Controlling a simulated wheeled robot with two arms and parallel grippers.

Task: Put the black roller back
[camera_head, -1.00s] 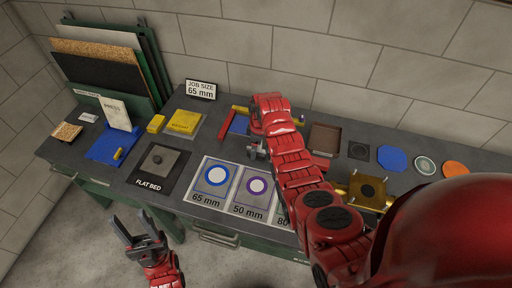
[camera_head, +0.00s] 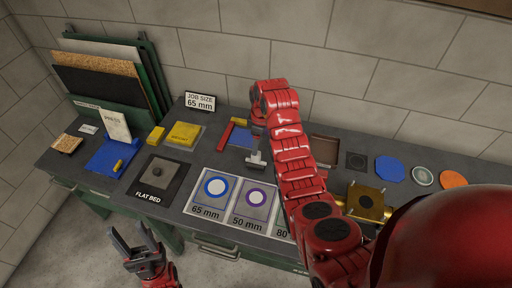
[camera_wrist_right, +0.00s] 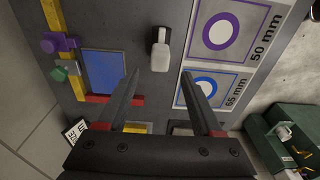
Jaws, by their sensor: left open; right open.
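A small roller-like thing (camera_wrist_right: 160,50) with a pale body and a dark end lies on the bench in the right wrist view. I cannot tell for sure that it is the black roller. It shows beyond and between the fingertips of my right gripper (camera_wrist_right: 163,80), which is open with nothing held. In the head view my right gripper (camera_head: 257,150) points down over the bench, between the blue mat (camera_head: 242,140) and the 50 mm card (camera_head: 254,204). My left gripper (camera_head: 132,233) is open and empty, in front of the bench.
The 65 mm card (camera_head: 213,190) lies left of the 50 mm card. The flat bed (camera_head: 157,181), a blue stand (camera_head: 108,158) and yellow blocks (camera_head: 183,134) are further left. A brass-coloured plate (camera_head: 367,203) and several flat discs are at right. My right arm hides part of the bench.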

